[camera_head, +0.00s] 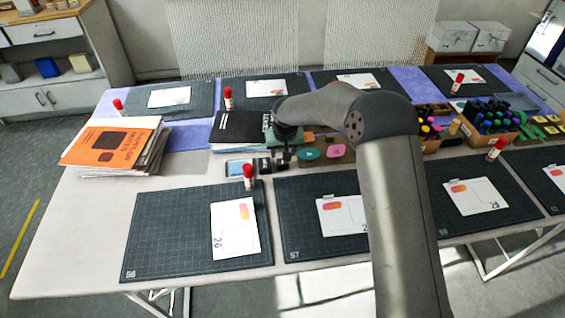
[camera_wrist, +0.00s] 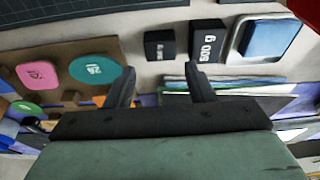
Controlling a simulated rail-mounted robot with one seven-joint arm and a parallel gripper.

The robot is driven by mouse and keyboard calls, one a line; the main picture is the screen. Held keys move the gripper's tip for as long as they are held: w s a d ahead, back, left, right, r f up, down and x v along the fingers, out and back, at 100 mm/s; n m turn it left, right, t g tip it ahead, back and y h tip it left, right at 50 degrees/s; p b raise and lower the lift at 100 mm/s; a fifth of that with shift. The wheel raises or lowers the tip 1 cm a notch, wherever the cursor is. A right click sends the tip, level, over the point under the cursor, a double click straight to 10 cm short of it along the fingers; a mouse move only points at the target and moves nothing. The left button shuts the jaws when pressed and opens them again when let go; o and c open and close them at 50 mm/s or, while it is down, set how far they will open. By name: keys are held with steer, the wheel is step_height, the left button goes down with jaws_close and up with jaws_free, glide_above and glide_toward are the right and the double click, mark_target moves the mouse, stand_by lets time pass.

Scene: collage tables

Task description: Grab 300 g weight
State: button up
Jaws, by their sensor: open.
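Two black block weights stand side by side in the wrist view. The larger weight (camera_wrist: 208,41) is marked 500 g. The smaller weight (camera_wrist: 159,45) has white lettering too small to read surely; it could be the 300 g weight. My gripper (camera_wrist: 161,84) is open and empty, its two dark fingers apart. The smaller weight lies ahead of the fingertips, roughly in line with the gap between them, and is not touched. In the head view my arm partly hides this area; the larger weight (camera_head: 264,165) shows left of my gripper.
A blue-topped pad in a white tray (camera_wrist: 269,39) sits beside the larger weight. A brown board with coloured discs (camera_wrist: 100,70) lies on the other side. A dark notebook stack (camera_head: 238,130) lies behind. Glue sticks (camera_head: 248,177) and cutting mats (camera_head: 170,240) are nearby.

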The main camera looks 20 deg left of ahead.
mark_target(282, 161)
steer(key=shift+s+p+x, duration=0.15)
steer(key=shift+p+x, duration=0.35)
steer(key=shift+x, duration=0.85)
steer(key=shift+s+p+x, duration=0.1)
steer(key=shift+p+x, duration=0.35)
steer(key=shift+x, duration=0.95)
steer(key=c, duration=0.9)
